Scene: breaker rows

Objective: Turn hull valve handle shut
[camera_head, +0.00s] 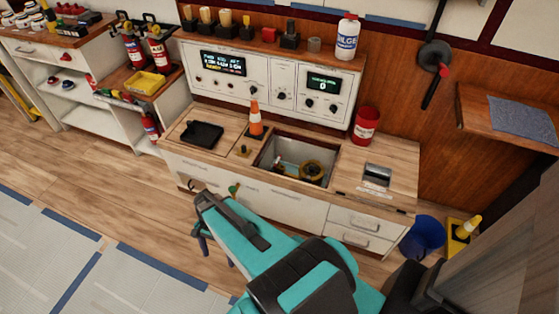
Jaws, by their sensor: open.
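A recessed well (268,158) is cut into the wooden counter. Inside it sits a round brass-yellow valve-like fitting (312,170), with a pale bar-like piece beside it on the left. I take this for the hull valve, but its handle is too small to make out clearly. My teal and black arm reaches in from the lower right. My gripper (204,222) is at its far end, in front of the cabinet, left of and nearer than the well. It is open, apart from the valve, and no held object shows. Its fingers are partly hidden by the arm.
An orange cone (256,122) and a black tray (201,134) are left of the well. A red can (365,126) stands behind right. A control panel (272,84) rises behind. A blue bucket (423,238) is on the floor at right.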

